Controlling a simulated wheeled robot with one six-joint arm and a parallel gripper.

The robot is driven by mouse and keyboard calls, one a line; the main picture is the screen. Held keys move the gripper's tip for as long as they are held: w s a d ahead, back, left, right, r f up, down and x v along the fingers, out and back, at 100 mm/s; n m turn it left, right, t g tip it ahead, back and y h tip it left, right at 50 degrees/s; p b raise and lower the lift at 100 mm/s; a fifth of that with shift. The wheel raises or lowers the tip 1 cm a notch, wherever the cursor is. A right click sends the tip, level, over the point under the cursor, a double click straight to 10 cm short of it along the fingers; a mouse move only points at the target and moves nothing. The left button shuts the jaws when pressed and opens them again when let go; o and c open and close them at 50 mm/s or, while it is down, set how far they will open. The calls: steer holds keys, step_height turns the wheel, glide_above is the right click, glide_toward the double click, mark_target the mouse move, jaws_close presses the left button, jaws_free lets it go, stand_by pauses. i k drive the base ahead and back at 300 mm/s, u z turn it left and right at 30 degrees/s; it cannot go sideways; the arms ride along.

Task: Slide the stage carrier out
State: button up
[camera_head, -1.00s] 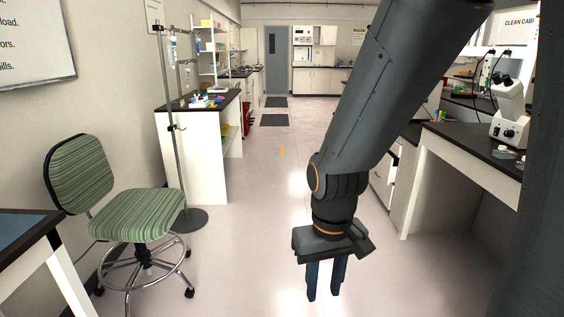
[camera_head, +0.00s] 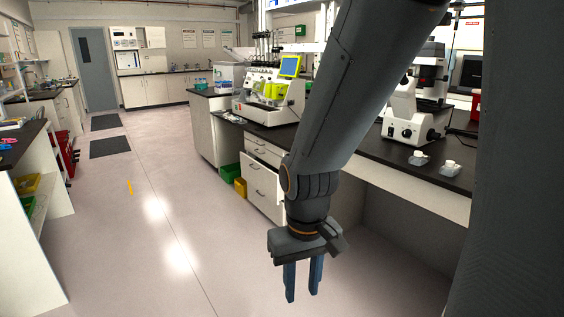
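No stage carrier can be told apart at this distance. My gripper (camera_head: 303,282) hangs pointing down over the open floor in front of the bench, well short of the machine. Its two blue-grey fingers are apart with nothing between them. My arm hides part of the bench to the right of the machine.
A bench (camera_head: 360,150) with drawers runs along the right. A white microscope (camera_head: 410,115) and small white-capped items stand on it. Green and yellow bins (camera_head: 231,173) sit on the floor by the drawers. A shelf bench (camera_head: 30,225) stands at left. The floor between is clear.

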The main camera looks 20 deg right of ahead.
mark_target(424, 102)
steer(key=z, duration=0.95)
steer(key=i, duration=0.95)
steer(key=z, duration=0.85)
